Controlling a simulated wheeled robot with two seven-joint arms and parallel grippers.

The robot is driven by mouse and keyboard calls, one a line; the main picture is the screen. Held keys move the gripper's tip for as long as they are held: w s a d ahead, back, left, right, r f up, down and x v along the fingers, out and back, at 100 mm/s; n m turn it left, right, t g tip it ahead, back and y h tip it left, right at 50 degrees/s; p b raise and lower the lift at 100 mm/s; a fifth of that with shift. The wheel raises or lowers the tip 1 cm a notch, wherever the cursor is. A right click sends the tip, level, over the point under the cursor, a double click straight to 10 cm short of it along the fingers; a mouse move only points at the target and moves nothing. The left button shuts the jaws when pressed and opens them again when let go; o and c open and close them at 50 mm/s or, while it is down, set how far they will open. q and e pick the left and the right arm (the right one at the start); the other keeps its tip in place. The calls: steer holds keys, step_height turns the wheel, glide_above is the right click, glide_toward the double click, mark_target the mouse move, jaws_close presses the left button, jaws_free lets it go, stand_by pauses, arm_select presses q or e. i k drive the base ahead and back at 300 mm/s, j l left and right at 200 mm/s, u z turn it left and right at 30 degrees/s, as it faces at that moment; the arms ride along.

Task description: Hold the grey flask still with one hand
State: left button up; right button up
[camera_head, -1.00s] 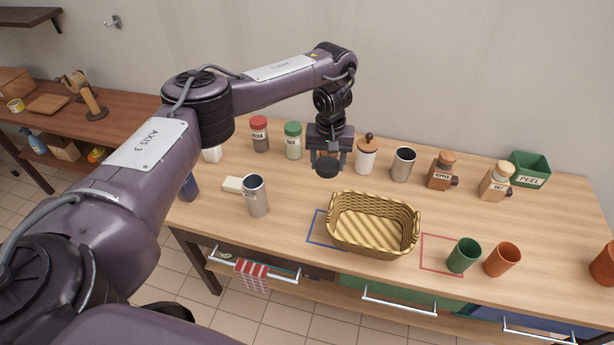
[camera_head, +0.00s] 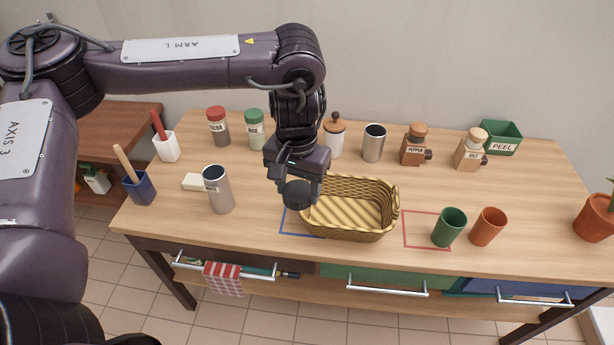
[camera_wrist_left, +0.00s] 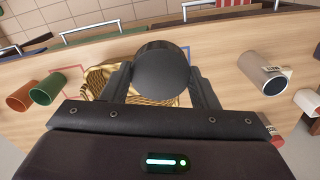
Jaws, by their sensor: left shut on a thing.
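A grey metal flask (camera_head: 219,192) with a small label stands upright at the left front of the table, its top dark. It also shows at the right of the left wrist view (camera_wrist_left: 258,66). My left gripper (camera_head: 297,188) is shut on a short, round black piece like a lid (camera_head: 297,196), also between the fingers in the left wrist view (camera_wrist_left: 162,70). The gripper is to the right of the flask, apart from it, above the basket's left end. A plain grey metal cylinder (camera_head: 374,144) stands at the back. My right gripper is not in view.
A wicker basket (camera_head: 350,222) stands by the blue outline (camera_head: 287,222). A pale block (camera_head: 194,182) lies behind the flask. A blue holder (camera_head: 140,190) is to its left. Green (camera_head: 449,228) and orange (camera_head: 488,227) cups stand at the right front. Jars and mills line the back.

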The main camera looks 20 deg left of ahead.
mark_target(217, 187)
steer(key=j+u, duration=0.2)
steer(key=u, duration=0.15)
steer(key=i+j+u, duration=0.15)
steer(key=u, duration=0.2)
steer(key=i+j+u, duration=0.1)
steer(key=u, duration=0.3)
steer(key=j, duration=0.1)
